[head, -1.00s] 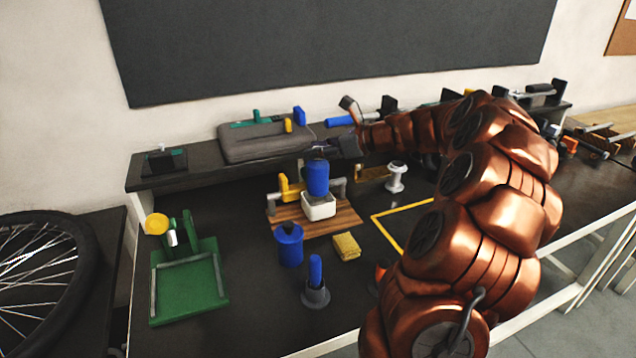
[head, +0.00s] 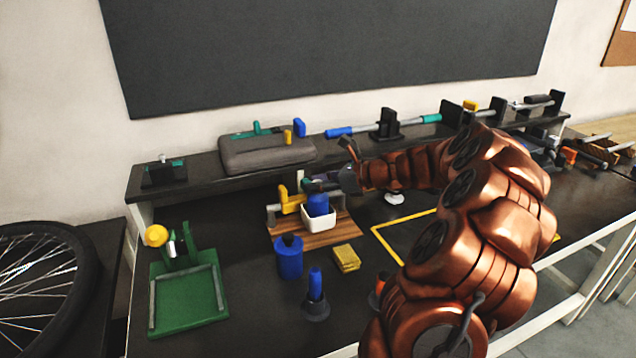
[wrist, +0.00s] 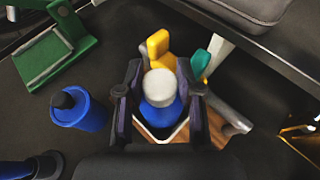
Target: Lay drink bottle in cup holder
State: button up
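The drink bottle (wrist: 160,101) is blue with a pale cap. It stands upright, its lower part inside the white, box-shaped cup holder (head: 320,222). The bottle's blue upper part (head: 318,204) rises above the rim in the head view. In the wrist view I look down on the cap, with the holder's white edge (wrist: 146,134) below it. My gripper (wrist: 160,72) has one dark finger on each side of the bottle, close against it, and appears shut on it.
The holder stands on a wooden board (head: 340,235) beside a yellow-and-grey clamp (head: 290,200). Another blue bottle (head: 289,258), a blue-handled tool in a dark stand (head: 316,300) and a yellow sponge-like block (head: 346,258) stand in front. A raised shelf (head: 200,190) runs behind.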

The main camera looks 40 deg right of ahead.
jog(key=o, duration=0.4)
jog(key=shift+c, duration=0.2)
jog(key=v, duration=1.2)
jog(key=a+f+n+g+y, duration=0.15)
jog(key=a+n+g, duration=0.5)
jog(key=a, duration=1.25)
jog(key=s+a+f+n+g, duration=0.3)
jog(key=s+a+n, duration=0.5)
jog(key=a, duration=0.4)
jog(key=s+a+f+n+g+h, duration=0.1)
jog(key=s+f+n+g+h, duration=0.1)
jog(key=s+n, duration=0.5)
jog(key=s+a+f+n+g+h, duration=0.1)
jog(key=s+f+n+h, duration=0.3)
jog(key=s, duration=0.9)
jog(key=n+g+h, duration=0.1)
jog(key=n+h, duration=0.1)
jog(key=n, duration=0.2)
jog(key=shift+f+b, duration=0.25)
jog(key=shift+b, duration=0.05)
jog(key=shift+r, duration=0.1)
